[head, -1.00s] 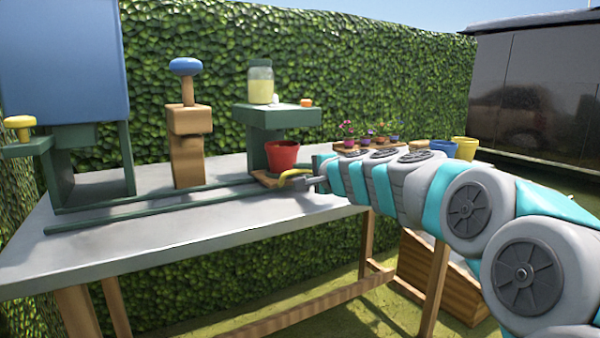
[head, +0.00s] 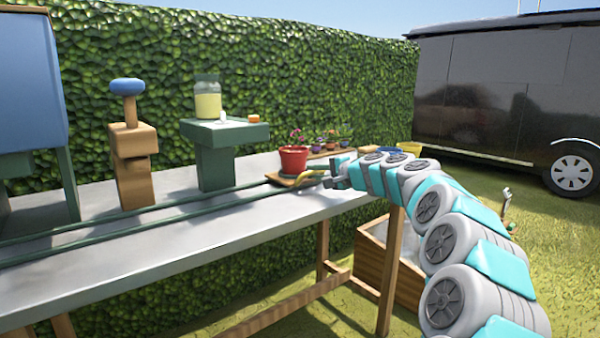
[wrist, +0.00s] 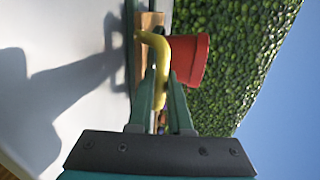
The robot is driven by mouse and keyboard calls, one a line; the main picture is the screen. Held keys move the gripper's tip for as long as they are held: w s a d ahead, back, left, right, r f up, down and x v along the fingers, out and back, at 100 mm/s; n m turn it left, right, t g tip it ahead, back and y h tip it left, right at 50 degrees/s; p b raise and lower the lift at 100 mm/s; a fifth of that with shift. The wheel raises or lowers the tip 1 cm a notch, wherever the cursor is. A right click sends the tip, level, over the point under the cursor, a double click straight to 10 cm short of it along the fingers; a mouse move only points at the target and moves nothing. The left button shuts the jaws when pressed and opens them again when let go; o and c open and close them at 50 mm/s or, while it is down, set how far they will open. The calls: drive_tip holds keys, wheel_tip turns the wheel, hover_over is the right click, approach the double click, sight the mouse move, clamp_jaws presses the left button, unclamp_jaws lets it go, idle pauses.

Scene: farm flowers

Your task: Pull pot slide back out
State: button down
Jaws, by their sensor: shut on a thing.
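The pot slide is a small wooden board (head: 283,181) on the green rails (head: 180,210), near the right end of the grey table. A red pot (head: 293,160) stands upright on it. A curved yellow handle (wrist: 158,50) sticks out from the slide toward me. My gripper (head: 328,181) is shut on the yellow handle; in the wrist view its two green fingers (wrist: 166,100) lie on either side of it. The red pot also shows in the wrist view (wrist: 190,60), beside the handle and turned sideways.
A green stand (head: 215,150) with a jar (head: 207,98) is left of the pot. A wooden post with a blue knob (head: 127,87) and a blue hopper (head: 35,80) stand further left. Small flower pots (head: 330,141) sit behind on the right. A wooden crate (head: 372,258) is below.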

drive_tip(key=shift+w+d, duration=0.5)
drive_tip(key=shift+d, duration=0.35)
drive_tip(key=c, duration=1.2)
unclamp_jaws()
drive_tip(key=shift+w+d, duration=0.1)
drive_tip(key=shift+d, duration=0.05)
drive_tip(key=o, duration=0.4)
drive_tip(key=shift+c, duration=0.2)
drive_tip(key=v, duration=0.7)
drive_tip(key=shift+r, duration=0.1)
drive_tip(key=shift+s+d, duration=0.15)
drive_tip(key=shift+s, duration=0.2)
